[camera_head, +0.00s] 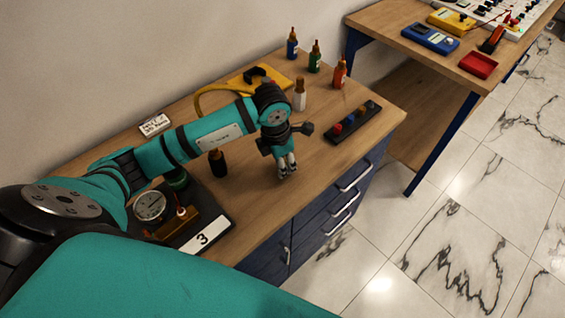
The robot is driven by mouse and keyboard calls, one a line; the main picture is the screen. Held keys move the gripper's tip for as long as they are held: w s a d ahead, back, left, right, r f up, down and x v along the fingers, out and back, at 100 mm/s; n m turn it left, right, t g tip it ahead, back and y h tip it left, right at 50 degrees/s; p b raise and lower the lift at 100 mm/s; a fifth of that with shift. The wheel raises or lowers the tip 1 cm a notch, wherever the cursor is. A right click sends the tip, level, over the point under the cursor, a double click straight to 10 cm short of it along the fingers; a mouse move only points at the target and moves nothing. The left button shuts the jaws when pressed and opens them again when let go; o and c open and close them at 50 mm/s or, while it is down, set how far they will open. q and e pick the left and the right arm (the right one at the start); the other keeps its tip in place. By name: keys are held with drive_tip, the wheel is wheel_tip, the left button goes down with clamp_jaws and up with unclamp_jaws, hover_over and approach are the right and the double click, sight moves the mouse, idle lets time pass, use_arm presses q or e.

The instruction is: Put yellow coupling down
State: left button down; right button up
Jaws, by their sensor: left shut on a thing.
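My left gripper (287,169) is above the wooden bench top (320,165), close to its front edge, fingers pointing down. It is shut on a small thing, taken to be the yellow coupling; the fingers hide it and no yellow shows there. A dark rack (354,122) with a red piece (337,129) and a blue piece (349,118) lies to the right of the gripper, apart from it. My right gripper is not in view.
A gauge rig (150,206) on a dark base with a "3" label is at the left. A black bottle (217,163), a white bottle (299,94) and a yellow pad (248,82) stand or lie around my arm. Bare wood lies between gripper and rack.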

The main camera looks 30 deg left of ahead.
use_arm(q)
drive_tip(key=c, duration=1.1)
unclamp_jaws()
drive_tip(key=shift+r, duration=0.1)
drive_tip(key=r, duration=0.4)
drive_tip(key=r+b, duration=0.1)
drive_tip(key=r, duration=0.3)
drive_tip(key=s+a+r+b, duration=0.1)
drive_tip(key=r, duration=0.3)
